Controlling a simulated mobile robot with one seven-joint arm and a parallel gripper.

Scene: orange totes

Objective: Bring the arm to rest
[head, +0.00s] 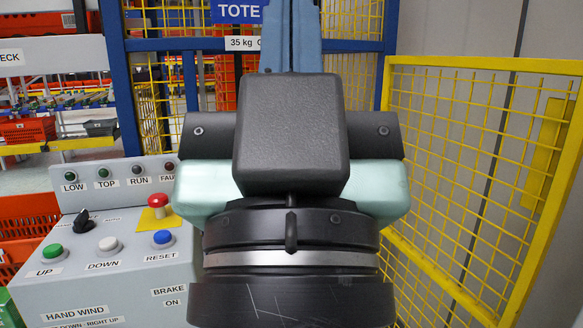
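My own arm fills the middle of the head view, seen close up. Its dark and pale green links stand in front of the cage and hide part of it. No gripper fingers show, so I cannot see my gripper or whether it holds anything.
A grey control panel (110,270) with a red stop button (158,201) stands close at the left. Orange totes (30,215) are behind it. A yellow mesh fence (455,150) runs along the right, and a blue-framed cage (118,75) stands behind my arm.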

